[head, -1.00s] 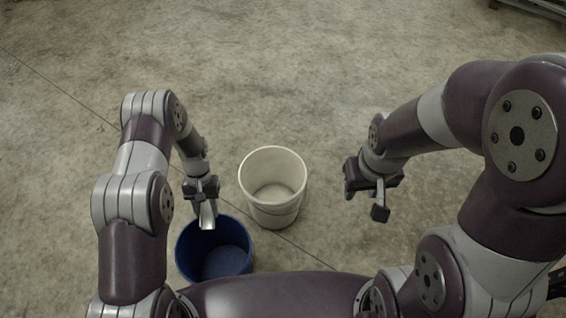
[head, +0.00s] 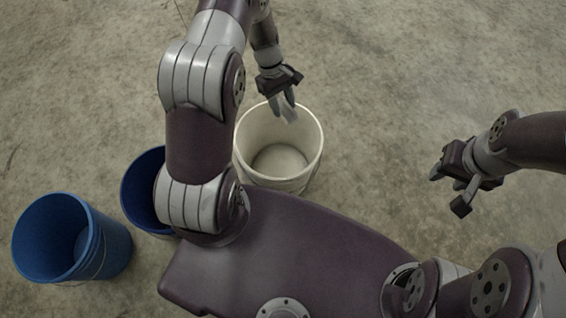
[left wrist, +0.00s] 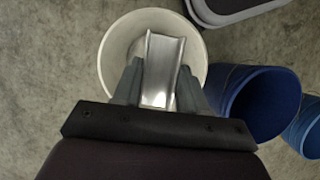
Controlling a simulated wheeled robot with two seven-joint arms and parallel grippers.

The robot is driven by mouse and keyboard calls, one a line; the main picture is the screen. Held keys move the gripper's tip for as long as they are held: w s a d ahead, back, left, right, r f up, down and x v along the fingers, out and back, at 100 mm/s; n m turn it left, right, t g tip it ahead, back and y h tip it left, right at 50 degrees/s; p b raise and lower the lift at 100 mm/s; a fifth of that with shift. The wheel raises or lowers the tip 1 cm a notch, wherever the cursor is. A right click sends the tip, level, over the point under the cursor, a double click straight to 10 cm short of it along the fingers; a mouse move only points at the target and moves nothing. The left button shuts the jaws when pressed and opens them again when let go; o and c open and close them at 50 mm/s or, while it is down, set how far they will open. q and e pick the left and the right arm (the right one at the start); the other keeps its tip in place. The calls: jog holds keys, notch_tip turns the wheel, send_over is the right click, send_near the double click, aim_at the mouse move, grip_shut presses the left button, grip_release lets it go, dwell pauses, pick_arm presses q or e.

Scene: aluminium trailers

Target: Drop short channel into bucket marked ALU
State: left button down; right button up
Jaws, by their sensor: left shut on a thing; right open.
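The short channel (left wrist: 161,70) is a shiny metal piece with raised side edges. My left gripper (head: 284,98) is shut on it and holds it over the far rim side of the white bucket (head: 243,165). The channel also shows in the head view (head: 288,112), pointing down toward the bucket opening. In the left wrist view the white bucket (left wrist: 112,58) lies behind and below the channel. No ALU marking is readable on any bucket. My right gripper (head: 456,189) is open and empty, to the right of the white bucket.
A dark blue bucket (head: 135,192) stands left of the white one, partly hidden by my left arm. A brighter blue bucket (head: 106,247) stands further left. All visible buckets look empty inside. The concrete floor (head: 390,90) is clear around the right side.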

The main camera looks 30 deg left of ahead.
pick_arm(q)
jog(key=a+f+n+t+b, duration=0.2)
jog(key=f+n+b, duration=0.3)
jog(key=f+b, duration=0.4)
jog(key=a+f+n+t+b, duration=0.2)
jog(key=f+n+b, duration=0.3)
jog(key=f+b, duration=0.5)
jog(key=b, duration=0.2)
jog(key=shift+w+a+f+n+b, duration=0.15)
jog(key=shift+w+f+n+b, duration=0.05)
jog(key=shift+w+n+b, duration=0.15)
pick_arm(e)
notch_tip(320, 180, down, 26)
pick_arm(q)
jog(key=c, duration=0.5)
grip_release()
jog(key=shift+c, duration=0.2)
pick_arm(e)
jog(key=shift+f, duration=0.1)
pick_arm(q)
jog(key=p+v, duration=0.7)
jog(key=v, duration=0.5)
jog(key=shift+a+r, duration=0.25)
jog(key=shift+a, duration=0.05)
pick_arm(e)
notch_tip(320, 180, up, 7)
jog(key=shift+d, duration=0.1)
